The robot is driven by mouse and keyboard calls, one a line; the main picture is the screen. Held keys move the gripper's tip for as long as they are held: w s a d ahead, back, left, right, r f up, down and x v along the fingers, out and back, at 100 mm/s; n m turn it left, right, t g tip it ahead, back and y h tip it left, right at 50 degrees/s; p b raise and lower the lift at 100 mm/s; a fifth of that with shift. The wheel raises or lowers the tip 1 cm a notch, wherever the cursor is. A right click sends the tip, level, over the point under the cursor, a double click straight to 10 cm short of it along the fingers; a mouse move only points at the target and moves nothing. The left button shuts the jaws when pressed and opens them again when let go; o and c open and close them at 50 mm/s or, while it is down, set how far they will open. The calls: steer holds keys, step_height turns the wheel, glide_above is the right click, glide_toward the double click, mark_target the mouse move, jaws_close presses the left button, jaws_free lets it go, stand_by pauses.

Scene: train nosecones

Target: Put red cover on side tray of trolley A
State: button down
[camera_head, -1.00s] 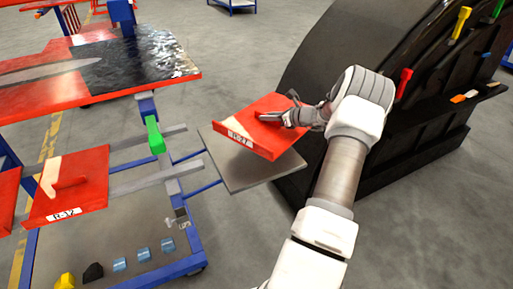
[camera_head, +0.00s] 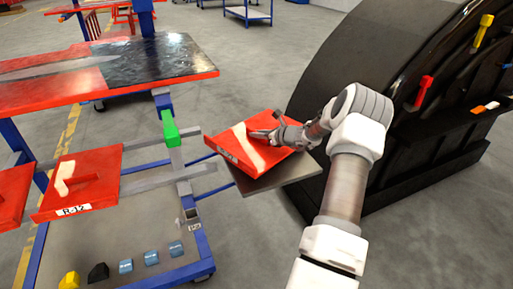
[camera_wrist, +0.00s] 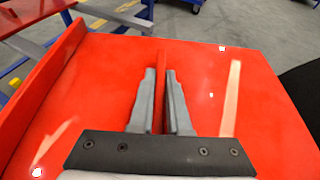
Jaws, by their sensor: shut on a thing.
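The red cover (camera_head: 242,150) has a pale streak on top and a label on its near left edge. It lies over the grey side tray (camera_head: 285,178), which sticks out from the blue trolley (camera_head: 198,240) on its right side. In the head view I cannot tell whether the cover touches the tray or hovers just above it. My gripper (camera_head: 262,134) is shut on the cover's upright handle fin. In the wrist view the two fingers (camera_wrist: 163,100) clasp the fin from both sides, and the red cover (camera_wrist: 110,85) fills most of the picture.
Another red cover labelled R-12 (camera_head: 78,182) sits on the trolley's left rack. A green block (camera_head: 170,128) is on the trolley frame. Several small coloured blocks line the lower shelf. A large black curved nosecone (camera_head: 375,80) stands at the right.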

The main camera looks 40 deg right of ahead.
mark_target(256, 143)
steer(key=shift+w+a+f, duration=0.15)
steer(key=shift+w+f, duration=0.05)
steer(key=shift+f, duration=0.05)
steer(key=shift+f+b, duration=0.95)
steer(key=shift+f, duration=0.85)
steer(key=shift+f, duration=0.2)
steer(key=c, duration=0.9)
jaws_free()
